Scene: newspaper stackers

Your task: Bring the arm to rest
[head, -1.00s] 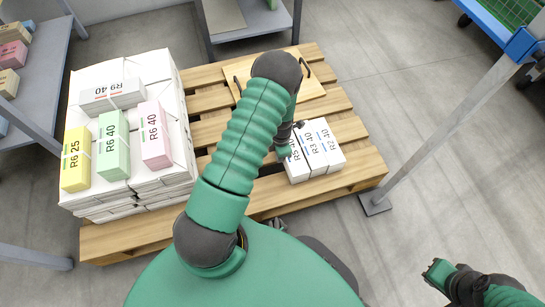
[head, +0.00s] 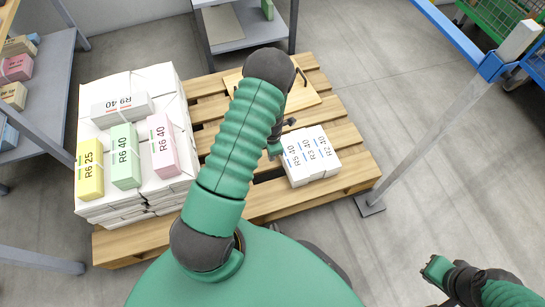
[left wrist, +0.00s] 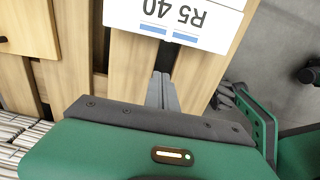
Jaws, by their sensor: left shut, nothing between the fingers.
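My left arm reaches over the wooden pallet (head: 345,178). My left gripper (head: 275,150) is just left of the white bundles (head: 310,157), marked R5 40, R3 40 and R2 40, and the forearm partly hides it. In the left wrist view its fingers (left wrist: 162,92) are together with nothing between them, above the slats and beside the R5 40 bundle (left wrist: 180,20). My right gripper (head: 436,270) is at the lower right, over the floor and away from the pallet. Its jaws are too small to read.
A white paper stack (head: 175,105) on the pallet's left carries grey, yellow, green and pink bundles. A board with dark handles (head: 305,97) lies at the pallet's back. Shelves stand left and behind. A post (head: 425,145) stands right. The floor at right is mostly clear.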

